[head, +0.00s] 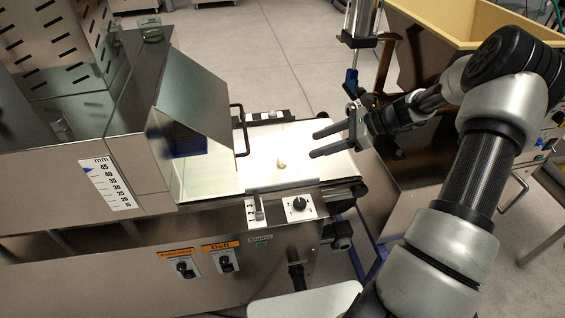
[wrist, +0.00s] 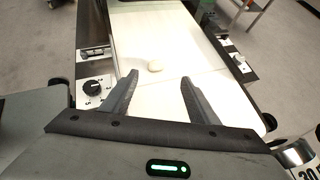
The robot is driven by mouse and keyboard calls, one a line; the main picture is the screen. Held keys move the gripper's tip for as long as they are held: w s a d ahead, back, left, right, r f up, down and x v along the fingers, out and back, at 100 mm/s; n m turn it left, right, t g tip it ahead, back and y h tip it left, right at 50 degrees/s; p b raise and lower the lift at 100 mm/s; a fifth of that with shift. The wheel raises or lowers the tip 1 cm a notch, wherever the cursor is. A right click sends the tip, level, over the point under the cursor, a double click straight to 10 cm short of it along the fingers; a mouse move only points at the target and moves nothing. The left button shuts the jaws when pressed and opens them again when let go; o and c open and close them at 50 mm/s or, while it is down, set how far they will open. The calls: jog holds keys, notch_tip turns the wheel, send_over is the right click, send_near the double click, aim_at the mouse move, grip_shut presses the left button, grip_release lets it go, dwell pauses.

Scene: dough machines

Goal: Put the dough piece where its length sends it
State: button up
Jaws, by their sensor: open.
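A small pale dough piece (head: 281,163) lies on the white belt (head: 316,172) of the dough machine, near the belt's open end. It also shows in the wrist view (wrist: 155,66), ahead of the fingertips and roughly between their lines. My gripper (head: 318,142) is open and empty, to the right of the dough piece in the head view, with its fingers pointing at it. The wrist view shows both dark fingers spread apart over the belt (wrist: 158,92). The dough piece is apart from both fingers.
The machine's slanted metal hood (head: 195,95) with a black handle (head: 241,130) stands left of the dough. A mm scale (head: 108,185) and knobs (head: 299,204) are on the machine's front. A yellow-lined bin (head: 470,22) stands at the back right.

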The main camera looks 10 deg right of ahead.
send_near(285, 159)
jog(key=x, duration=0.3)
jog(key=shift+w+a+r+b, duration=0.1)
jog(key=shift+w+a+b, duration=0.2)
jog(key=shift+w+a, duration=0.1)
jog(key=shift+s+f+b+x, duration=0.1)
jog(key=shift+s+b+x, duration=0.1)
jog(key=shift+x, duration=1.1)
jog(key=shift+s+f+b+x, duration=0.15)
jog(key=shift+s+x, duration=0.05)
jog(key=shift+x, duration=1.1)
jog(key=shift+c, duration=0.5)
jog(key=c, duration=1.1)
